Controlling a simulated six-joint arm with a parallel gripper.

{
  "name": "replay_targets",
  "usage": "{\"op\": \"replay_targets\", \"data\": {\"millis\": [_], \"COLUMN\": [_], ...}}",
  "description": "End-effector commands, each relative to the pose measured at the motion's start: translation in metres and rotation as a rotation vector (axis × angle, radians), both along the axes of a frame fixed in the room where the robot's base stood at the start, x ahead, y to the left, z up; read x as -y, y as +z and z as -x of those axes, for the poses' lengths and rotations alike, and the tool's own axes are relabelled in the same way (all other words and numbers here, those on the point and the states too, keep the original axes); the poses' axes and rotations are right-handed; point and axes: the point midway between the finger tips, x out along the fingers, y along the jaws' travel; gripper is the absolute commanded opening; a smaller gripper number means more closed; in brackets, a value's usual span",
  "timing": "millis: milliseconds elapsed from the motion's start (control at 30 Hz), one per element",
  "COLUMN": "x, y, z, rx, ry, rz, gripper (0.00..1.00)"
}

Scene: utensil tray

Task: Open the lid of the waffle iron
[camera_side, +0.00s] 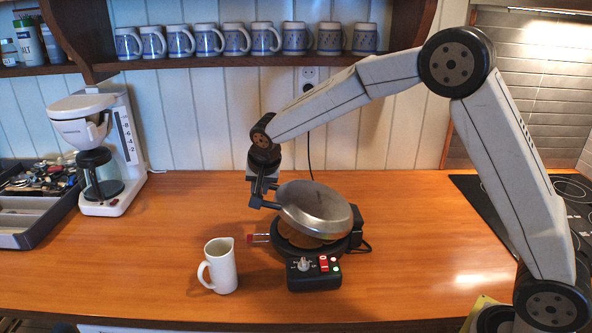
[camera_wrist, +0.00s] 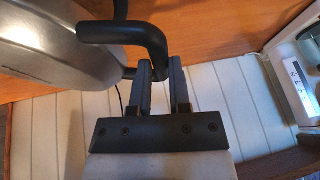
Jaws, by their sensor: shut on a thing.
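The waffle iron stands in the middle of the wooden counter, with its round silver lid (camera_side: 316,206) tilted up part way from the black base (camera_side: 314,278). A tan surface shows in the gap below the lid. The lid's edge also shows in the wrist view (camera_wrist: 60,48) at the upper left. My gripper (camera_side: 262,199) is at the lid's left side. In the wrist view my gripper (camera_wrist: 162,66) is shut on the black bent lid handle (camera_wrist: 125,34).
A white jug (camera_side: 220,267) stands just left of the waffle iron, near the counter's front. A coffee maker (camera_side: 100,150) and a utensil tray (camera_side: 38,232) are at the far left. Several mugs (camera_side: 235,40) line the shelf above. A stovetop (camera_side: 570,205) is at the right.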

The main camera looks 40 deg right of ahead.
Motion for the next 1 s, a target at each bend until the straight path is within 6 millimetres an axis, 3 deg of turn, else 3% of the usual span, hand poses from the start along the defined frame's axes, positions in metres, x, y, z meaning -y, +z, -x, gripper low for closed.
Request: {"op": "replay_targets", "data": {"millis": [300,1000], "x": [0.014,0.044], "y": [0.032,0.076], "z": [0.012,0.037], "rx": [0.089,0.236], "ry": [-0.001,-0.002], "rz": [-0.103,-0.278], "gripper": [0.0,0.0]}}
